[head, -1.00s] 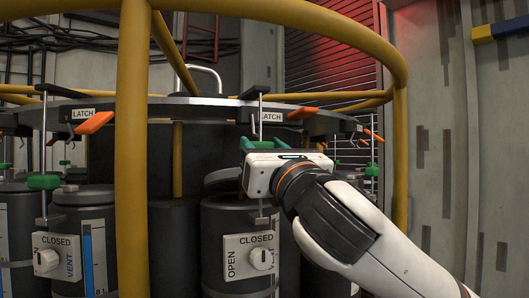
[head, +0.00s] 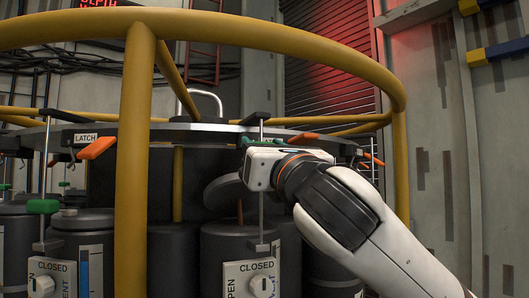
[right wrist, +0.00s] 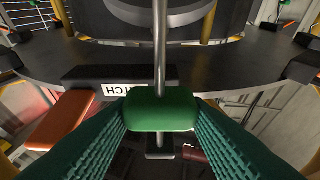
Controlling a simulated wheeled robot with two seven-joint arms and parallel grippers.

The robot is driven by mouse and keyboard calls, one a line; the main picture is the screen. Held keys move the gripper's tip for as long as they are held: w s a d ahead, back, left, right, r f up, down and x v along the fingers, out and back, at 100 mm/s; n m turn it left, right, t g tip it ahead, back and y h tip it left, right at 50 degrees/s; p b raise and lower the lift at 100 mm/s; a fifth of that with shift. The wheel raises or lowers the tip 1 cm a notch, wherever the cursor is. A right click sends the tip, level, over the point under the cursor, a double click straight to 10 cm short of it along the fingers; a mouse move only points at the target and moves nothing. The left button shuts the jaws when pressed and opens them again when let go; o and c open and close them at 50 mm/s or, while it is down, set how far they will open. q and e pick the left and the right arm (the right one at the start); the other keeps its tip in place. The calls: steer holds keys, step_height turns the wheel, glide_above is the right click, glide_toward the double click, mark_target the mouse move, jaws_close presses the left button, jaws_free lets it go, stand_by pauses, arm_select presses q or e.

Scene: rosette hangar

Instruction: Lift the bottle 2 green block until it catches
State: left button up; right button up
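The green block (right wrist: 160,110) sits on a thin upright metal rod (right wrist: 160,45); the right wrist view shows it between my two teal fingers, touching both. My right gripper (head: 259,143) is shut on it just at the ring plate's edge (head: 200,130), close by the latch; the hand hides the block in the head view. Below is the grey bottle (head: 217,246), its round lid (head: 225,191) tilted up. Its vent knob (head: 261,286) stands at CLOSED. The orange latch handle (head: 303,138) sticks out right of the rod. My left gripper is not in view.
A yellow rail cage (head: 133,170) surrounds the bottles, with a thick post left of my gripper. Another bottle (head: 83,222) with its own green block (head: 43,206) and orange latch (head: 97,147) stands at the left. The space to the right of the cage looks open.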

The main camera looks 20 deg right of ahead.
steer(key=o, duration=0.4)
steer(key=shift+c, duration=0.2)
steer(key=shift+f, duration=0.1)
steer(key=b+v, duration=0.3)
steer(key=v, duration=0.6)
steer(key=shift+b, duration=0.3)
